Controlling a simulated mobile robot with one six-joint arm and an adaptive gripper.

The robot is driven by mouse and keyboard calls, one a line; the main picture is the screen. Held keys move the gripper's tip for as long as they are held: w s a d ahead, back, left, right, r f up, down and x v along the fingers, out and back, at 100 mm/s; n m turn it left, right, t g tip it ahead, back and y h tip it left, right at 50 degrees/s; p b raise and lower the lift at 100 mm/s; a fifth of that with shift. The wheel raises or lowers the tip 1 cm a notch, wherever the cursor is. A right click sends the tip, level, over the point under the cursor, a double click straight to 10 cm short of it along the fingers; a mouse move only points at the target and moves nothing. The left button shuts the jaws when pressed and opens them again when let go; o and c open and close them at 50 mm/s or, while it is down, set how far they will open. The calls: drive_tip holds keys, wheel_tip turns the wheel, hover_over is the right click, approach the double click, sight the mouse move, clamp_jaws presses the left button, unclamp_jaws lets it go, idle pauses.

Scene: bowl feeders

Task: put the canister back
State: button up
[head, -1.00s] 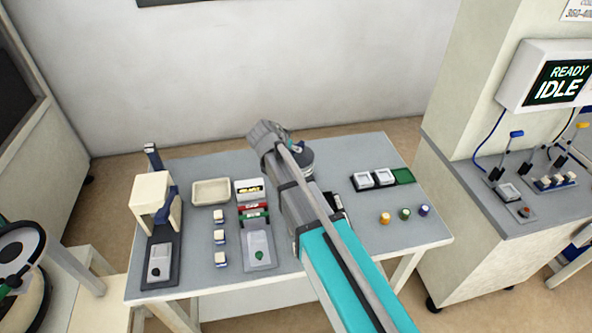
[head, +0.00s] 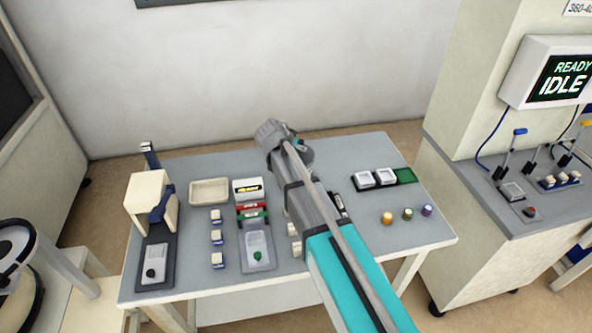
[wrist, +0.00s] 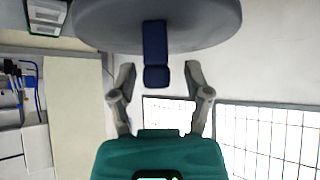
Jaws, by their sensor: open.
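In the wrist view a large dark grey rounded body (wrist: 200,25) fills the top, with a blue handle (wrist: 155,45) standing out from it. I take this body for the canister, though its full shape is cut off. My gripper (wrist: 158,76) is open, with one finger on each side of the handle's end; I see gaps on both sides. In the head view part of a grey round thing (head: 305,155) shows at my arm's far end, over the back middle of the table. My arm hides most of it and my fingers.
The grey table (head: 330,255) holds a cream press-like stand (head: 148,200), a cream tray (head: 210,192), several small blocks and a panel (head: 257,245).

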idle(0.4)
clamp_jaws()
